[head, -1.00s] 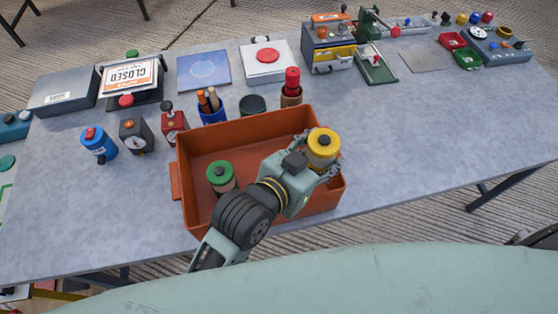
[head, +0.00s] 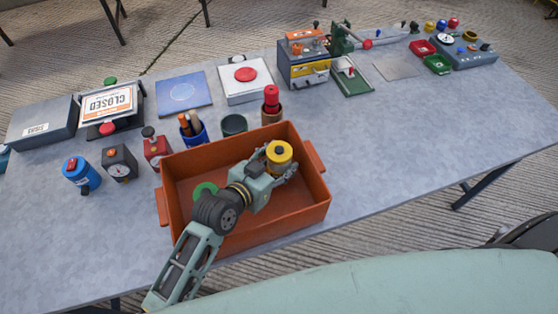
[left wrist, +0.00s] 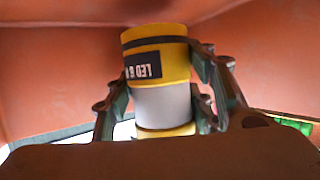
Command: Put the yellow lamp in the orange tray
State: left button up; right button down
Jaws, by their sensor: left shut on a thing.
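The yellow lamp (head: 279,152) is upright in my left gripper (head: 279,170), which is shut around its sides. In the left wrist view the lamp (left wrist: 157,68) shows a yellow top, a dark label and a pale middle between the fingers. The orange tray (head: 316,198) is around and below them, and its orange walls fill the background of the wrist view. The lamp is within the tray's outline at its right part; I cannot tell whether it touches the floor. My right gripper is not in view.
A green-topped thing (head: 205,190) sits in the tray's left part, mostly hidden by my arm. Behind the tray stand a blue pen cup (head: 194,133), a dark cup (head: 234,125) and a red-topped thing (head: 271,100). The table right of the tray is clear.

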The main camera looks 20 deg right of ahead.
aim_at(272, 168)
pick_arm(q)
jog(key=shift+r, duration=0.1)
jog(key=shift+f+b, duration=0.4)
jog(key=shift+f, duration=0.15)
jog(key=o, duration=1.5)
jog(key=shift+f, duration=0.15)
jog(key=shift+c, duration=0.2)
jog(key=shift+r, duration=0.25)
jog(key=shift+r+p, duration=0.55)
jog(key=b+v, duration=0.1)
jog(key=v, duration=0.5)
jog(key=shift+s+a+f, duration=0.1)
jog(key=shift+f, duration=0.1)
jog(key=shift+s+a+r, duration=0.35)
jog(key=shift+a, duration=0.1)
